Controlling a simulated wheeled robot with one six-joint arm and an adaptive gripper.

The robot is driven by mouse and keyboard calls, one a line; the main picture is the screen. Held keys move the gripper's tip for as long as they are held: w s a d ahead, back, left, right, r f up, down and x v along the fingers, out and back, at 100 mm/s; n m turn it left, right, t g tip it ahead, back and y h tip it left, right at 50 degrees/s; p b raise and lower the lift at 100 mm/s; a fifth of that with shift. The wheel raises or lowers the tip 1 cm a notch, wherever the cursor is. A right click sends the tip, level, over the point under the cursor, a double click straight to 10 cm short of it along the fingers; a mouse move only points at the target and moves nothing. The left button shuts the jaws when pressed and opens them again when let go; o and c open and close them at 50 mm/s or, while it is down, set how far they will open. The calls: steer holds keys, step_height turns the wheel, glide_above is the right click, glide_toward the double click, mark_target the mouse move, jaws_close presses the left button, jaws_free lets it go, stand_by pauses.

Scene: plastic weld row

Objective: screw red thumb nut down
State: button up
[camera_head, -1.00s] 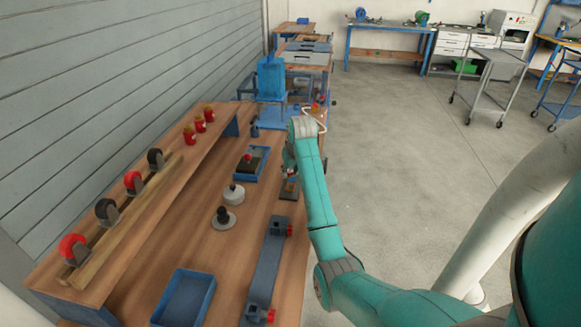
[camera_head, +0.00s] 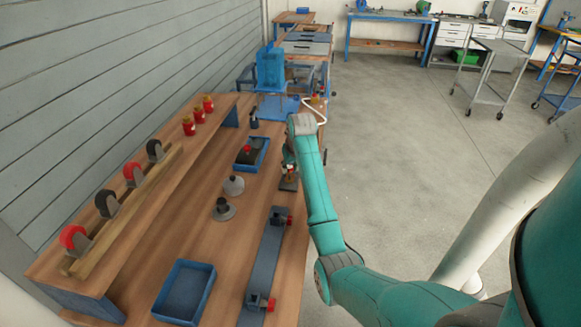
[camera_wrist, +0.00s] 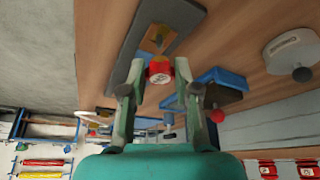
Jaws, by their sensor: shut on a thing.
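The red thumb nut (camera_wrist: 159,71) shows in the wrist view between the two fingertips of my gripper (camera_wrist: 160,68), which is shut on it. The thread under the nut is hidden, so I cannot tell how far down the nut sits.
A blue tray (camera_head: 264,160) with a dark red-knobbed part lies left of the plate. Two round knobbed discs (camera_head: 233,186) (camera_head: 224,212) and a long grey clamp bar (camera_head: 264,264) lie nearer. Casters stand on a wooden rail (camera_head: 128,213).

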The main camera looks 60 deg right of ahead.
mark_target(289, 170)
steer(key=shift+f, duration=0.2)
stand_by(0.4)
steer(key=shift+f, duration=0.5)
steer(key=shift+f, duration=0.85)
stand_by(1.5)
steer(key=m+g+h, duration=0.1)
steer(key=m, duration=0.3)
steer(key=shift+w, duration=0.15)
steer(key=m+g, duration=0.1)
steer(key=m, duration=0.1)
steer(key=m+g, duration=0.1)
steer(key=m, duration=0.2)
steer(key=shift+w+r+m+h, duration=0.1)
steer(key=shift+w+m+h, duration=0.1)
steer(key=shift+m+h, duration=0.15)
steer(key=m+g, duration=0.1)
steer(key=m, duration=0.1)
steer(key=m+g, duration=0.1)
steer(key=m, duration=0.2)
steer(key=shift+w+d, duration=0.1)
steer(key=shift+w, duration=0.1)
steer(key=m, duration=0.2)
steer(key=m+g+y, duration=0.1)
steer(key=m, duration=0.2)
steer(key=shift+w+g, duration=0.15)
steer(key=shift+g, duration=0.15)
